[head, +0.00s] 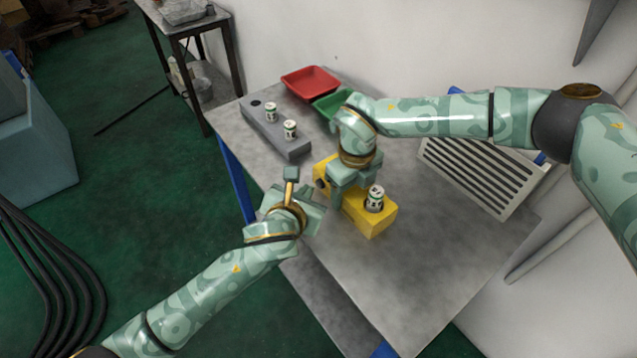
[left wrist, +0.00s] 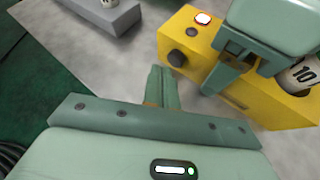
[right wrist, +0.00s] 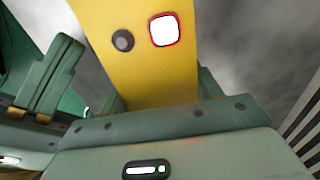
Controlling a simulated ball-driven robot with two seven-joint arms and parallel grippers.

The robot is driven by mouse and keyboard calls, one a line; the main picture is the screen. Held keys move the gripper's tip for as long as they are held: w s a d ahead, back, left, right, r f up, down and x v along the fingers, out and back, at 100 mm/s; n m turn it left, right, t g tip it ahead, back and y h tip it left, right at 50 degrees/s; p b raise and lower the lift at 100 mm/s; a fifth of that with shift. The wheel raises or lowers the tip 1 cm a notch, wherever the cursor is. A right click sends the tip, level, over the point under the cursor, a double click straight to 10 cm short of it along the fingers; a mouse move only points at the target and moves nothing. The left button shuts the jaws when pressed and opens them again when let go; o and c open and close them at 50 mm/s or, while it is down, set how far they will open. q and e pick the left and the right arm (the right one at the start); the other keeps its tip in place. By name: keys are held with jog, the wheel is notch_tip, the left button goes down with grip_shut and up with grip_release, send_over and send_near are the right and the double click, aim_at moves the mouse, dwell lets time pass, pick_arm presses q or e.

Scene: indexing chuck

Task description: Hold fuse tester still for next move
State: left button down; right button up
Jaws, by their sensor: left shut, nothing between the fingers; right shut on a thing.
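The fuse tester, a yellow box (head: 374,224), sits on the table with a white-and-green fuse (head: 375,194) upright in its near end. In the left wrist view the fuse (left wrist: 301,73) shows "10". The tester has a dark knob (left wrist: 176,58) and a white lamp with a red rim (right wrist: 164,30). My right gripper (head: 347,188) is shut on the fuse tester around its middle, and the right wrist view shows the yellow body (right wrist: 140,75) between its fingers. My left gripper (head: 291,175) is shut and empty, just left of the tester and apart from it.
A grey block (head: 294,149) with two upright fuses (head: 270,110) and an empty hole stands behind. A red tray (head: 311,81) and a green tray (head: 327,101) lie at the back. A slatted grey panel (head: 478,176) is at right. The table's near part (head: 425,280) is clear.

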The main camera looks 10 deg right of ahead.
pick_arm(q)
jog(key=shift+a, duration=0.1)
jog(key=shift+s+a, duration=0.4)
jog(key=shift+a, duration=0.35)
jog(key=shift+s+a, duration=0.45)
jog(key=shift+a, duration=0.25)
jog(key=shift+s+a, duration=0.4)
jog(key=shift+a, duration=0.35)
dwell(0.4)
pick_arm(e)
jog(key=o, duration=1.2)
jog(key=shift+r, duration=0.1)
